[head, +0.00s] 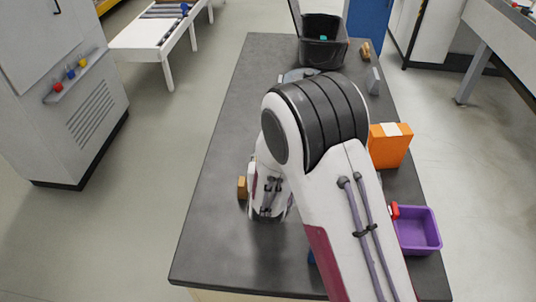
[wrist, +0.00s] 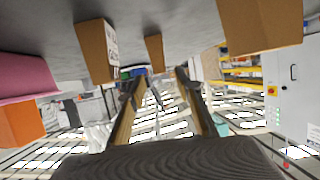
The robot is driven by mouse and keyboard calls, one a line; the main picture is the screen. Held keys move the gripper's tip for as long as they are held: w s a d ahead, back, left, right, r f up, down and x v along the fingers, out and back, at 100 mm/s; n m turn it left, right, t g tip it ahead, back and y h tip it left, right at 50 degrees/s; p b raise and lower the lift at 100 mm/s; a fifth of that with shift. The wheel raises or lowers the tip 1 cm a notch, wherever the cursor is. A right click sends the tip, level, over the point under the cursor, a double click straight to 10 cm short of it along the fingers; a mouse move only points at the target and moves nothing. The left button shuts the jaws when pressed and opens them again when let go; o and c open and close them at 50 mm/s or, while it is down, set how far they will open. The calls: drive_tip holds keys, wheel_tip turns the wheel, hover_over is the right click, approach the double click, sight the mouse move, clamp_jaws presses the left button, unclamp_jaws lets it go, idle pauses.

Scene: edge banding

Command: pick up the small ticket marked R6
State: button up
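I cannot make out a ticket that reads R6 in either view. A cardboard block (wrist: 93,50) in the wrist view has a white label with dark marks on its side, too small to read. My gripper (wrist: 160,78) shows in the wrist view with its two fingers apart and nothing between them. A smaller brown block (wrist: 155,53) is beyond the fingertips, apart from them. In the head view my arm hides the fingers and part of the table.
The dark table (head: 215,205) is clear on its left. A brown block (head: 242,188) is beside my wrist. An orange box (head: 388,150) with a white patch and a purple bin (head: 418,232) are at right. A black bin (head: 322,52) is at the far end.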

drive_tip(key=shift+w, duration=0.1)
drive_tip(key=shift+x, duration=2.5)
drive_tip(key=c, duration=0.9)
